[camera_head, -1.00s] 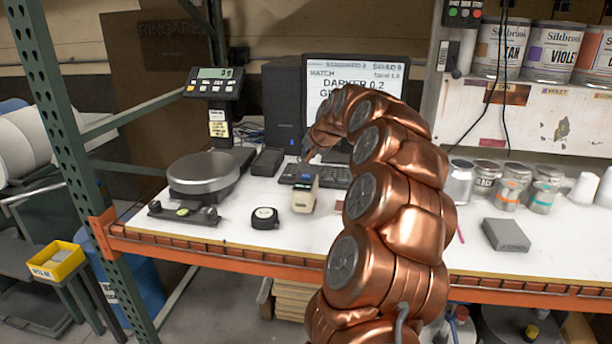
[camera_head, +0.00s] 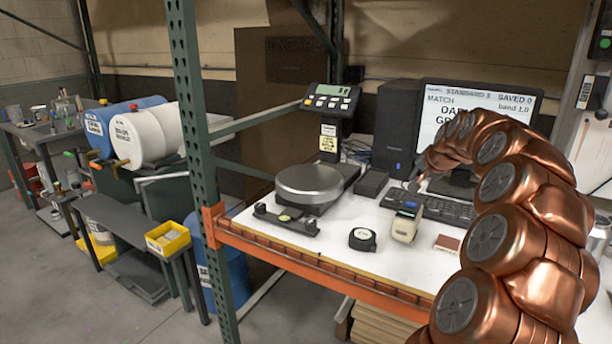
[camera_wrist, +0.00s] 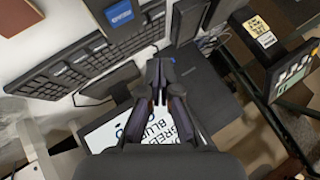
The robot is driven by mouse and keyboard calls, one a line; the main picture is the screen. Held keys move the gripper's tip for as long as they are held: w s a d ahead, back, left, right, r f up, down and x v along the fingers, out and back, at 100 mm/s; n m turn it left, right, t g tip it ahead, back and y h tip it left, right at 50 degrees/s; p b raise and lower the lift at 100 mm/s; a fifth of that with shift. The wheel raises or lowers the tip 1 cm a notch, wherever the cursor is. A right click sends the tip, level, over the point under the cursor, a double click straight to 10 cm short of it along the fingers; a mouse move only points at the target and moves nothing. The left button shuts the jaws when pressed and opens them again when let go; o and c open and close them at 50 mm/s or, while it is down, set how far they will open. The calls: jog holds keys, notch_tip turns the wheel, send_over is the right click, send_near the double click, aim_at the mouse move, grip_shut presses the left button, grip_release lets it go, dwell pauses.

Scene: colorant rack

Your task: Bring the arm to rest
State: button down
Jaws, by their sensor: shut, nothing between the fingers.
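My copper-coloured arm rises at the right of the head view and bends over the white bench (camera_head: 330,250) toward the monitor. My gripper (camera_wrist: 160,95) shows in the wrist view with its dark fingers together and nothing between them. In the head view the gripper is small and mostly hidden near the keyboard (camera_head: 445,209). In the wrist view the keyboard (camera_wrist: 85,70) lies to the left of the fingers, and the monitor screen (camera_wrist: 120,125) is partly behind them.
On the bench stand a scale with a round pan (camera_head: 310,183), a tape measure (camera_head: 362,239), a beige handheld device (camera_head: 406,224) and a black computer tower (camera_head: 397,125). A green rack post (camera_head: 192,110) rises at the bench's left end. Open floor (camera_head: 130,310) lies at lower left.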

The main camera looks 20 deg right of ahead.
jog(key=s+a+f+n+g+y+p, duration=0.1)
jog(key=s+a+n+y, duration=0.15)
jog(key=a, duration=1.05)
jog(key=s+a+f+n+g+y, duration=0.1)
jog(key=a+n, duration=0.3)
jog(key=a, duration=0.9)
jog(key=s+a+f+n+g, duration=0.3)
jog(key=s+a+f+g, duration=0.1)
jog(key=s+a, duration=0.85)
jog(key=s+a+f+n+g, duration=0.1)
jog(key=s+a+f+g, duration=0.1)
jog(key=s, duration=0.9)
jog(key=s+a+f+n+g+p, duration=0.1)
jog(key=s+a+f+n+g, duration=0.1)
jog(key=s, duration=0.9)
notch_tip(320, 180, down, 2)
jog(key=shift+a+f, duration=0.15)
jog(key=shift+a, duration=0.55)
jog(key=shift+s+n, duration=0.1)
jog(key=shift+n, duration=0.15)
